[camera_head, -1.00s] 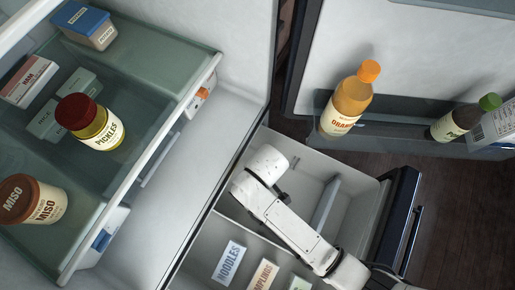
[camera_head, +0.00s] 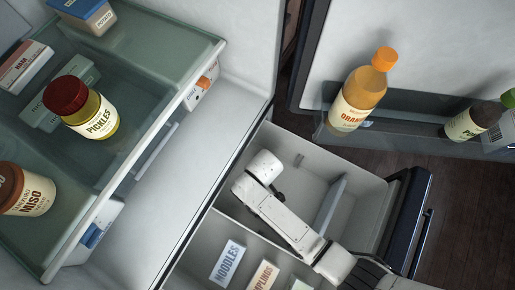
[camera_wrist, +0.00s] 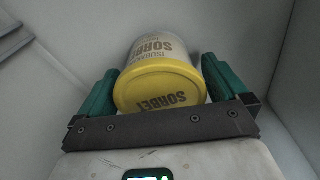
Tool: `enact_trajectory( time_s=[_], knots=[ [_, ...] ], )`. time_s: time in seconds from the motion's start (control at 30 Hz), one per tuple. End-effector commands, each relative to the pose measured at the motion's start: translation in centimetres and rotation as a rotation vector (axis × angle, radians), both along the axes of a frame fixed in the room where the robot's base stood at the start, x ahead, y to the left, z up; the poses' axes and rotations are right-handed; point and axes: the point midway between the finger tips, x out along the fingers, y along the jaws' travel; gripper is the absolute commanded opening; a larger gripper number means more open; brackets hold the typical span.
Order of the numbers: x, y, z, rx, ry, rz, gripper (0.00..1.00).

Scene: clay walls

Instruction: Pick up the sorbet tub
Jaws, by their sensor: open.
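The sorbet tub (camera_wrist: 160,75) shows in the wrist view, a white tub with a yellow lid facing the camera and "SORBET" lettering. My gripper (camera_wrist: 160,88) is open, with one green finger on each side of the tub. Whether the fingers touch the tub I cannot tell. In the head view my white arm reaches down into the pull-out drawer (camera_head: 319,160); the tub and my fingers are hidden there.
The drawer's near section holds a noodles box (camera_head: 228,264) and a dumplings box (camera_head: 262,276). A grey divider (camera_head: 330,204) stands beside my arm. The glass shelf above holds pickles (camera_head: 88,107) and miso (camera_head: 25,190). An orange bottle (camera_head: 357,97) stands in the door rack.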

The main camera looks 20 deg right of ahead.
Motion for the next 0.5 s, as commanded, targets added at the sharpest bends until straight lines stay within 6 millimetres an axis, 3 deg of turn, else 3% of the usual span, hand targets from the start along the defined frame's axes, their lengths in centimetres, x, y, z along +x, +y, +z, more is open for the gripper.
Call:
enact_trajectory(
  time_s=[0.17, 0.5],
  knots=[
    [0.01, 0.01, 0.03, 0.001, -0.001, 0.000, 1.00],
    [-0.01, 0.01, 0.04, 0.000, 0.000, 0.000, 0.68]
  ],
)
